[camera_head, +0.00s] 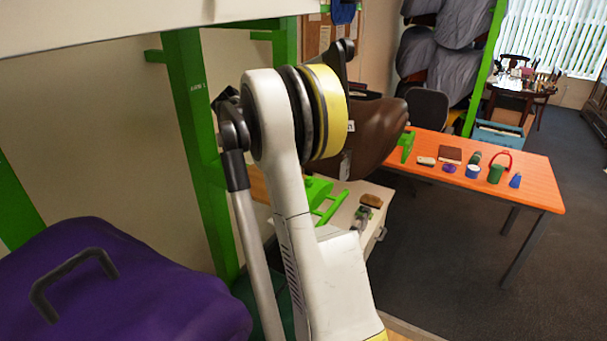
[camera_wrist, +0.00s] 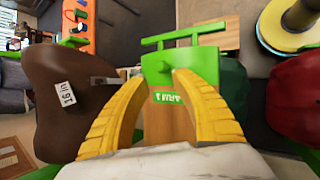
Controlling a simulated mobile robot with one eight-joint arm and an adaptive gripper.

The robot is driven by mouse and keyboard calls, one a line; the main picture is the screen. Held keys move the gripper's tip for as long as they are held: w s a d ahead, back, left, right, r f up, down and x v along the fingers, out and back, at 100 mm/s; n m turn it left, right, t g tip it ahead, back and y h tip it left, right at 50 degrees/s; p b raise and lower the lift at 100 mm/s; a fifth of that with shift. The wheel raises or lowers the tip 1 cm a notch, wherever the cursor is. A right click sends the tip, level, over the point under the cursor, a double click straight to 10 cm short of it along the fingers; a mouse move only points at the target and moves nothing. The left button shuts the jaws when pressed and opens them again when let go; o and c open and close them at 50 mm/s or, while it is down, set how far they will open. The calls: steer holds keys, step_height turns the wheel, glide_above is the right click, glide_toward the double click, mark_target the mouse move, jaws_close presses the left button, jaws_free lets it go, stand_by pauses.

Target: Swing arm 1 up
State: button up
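Arm 1 shows in the wrist view as a green plate (camera_wrist: 180,64) with a green crossbar (camera_wrist: 183,36) beyond it. A green label reading ARM 1 (camera_wrist: 169,98) sits on a wooden part below the plate, upside down in this view. My gripper (camera_wrist: 160,78) has yellow fingers spread apart, with the label between them and the plate just past the tips; I cannot tell whether they touch. In the head view a green bracket with a bar (camera_head: 318,190) shows beside my arm; my gripper is hidden there.
A brown saddle (camera_wrist: 62,118) with a 16 in tag is close left of my fingers. A red object (camera_wrist: 295,100) is at right. In the head view are green posts (camera_head: 197,130), a purple covered saddle (camera_head: 130,285) and an orange table (camera_head: 535,180) with small items.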

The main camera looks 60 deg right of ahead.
steer(key=v, duration=0.5)
stand_by(0.5)
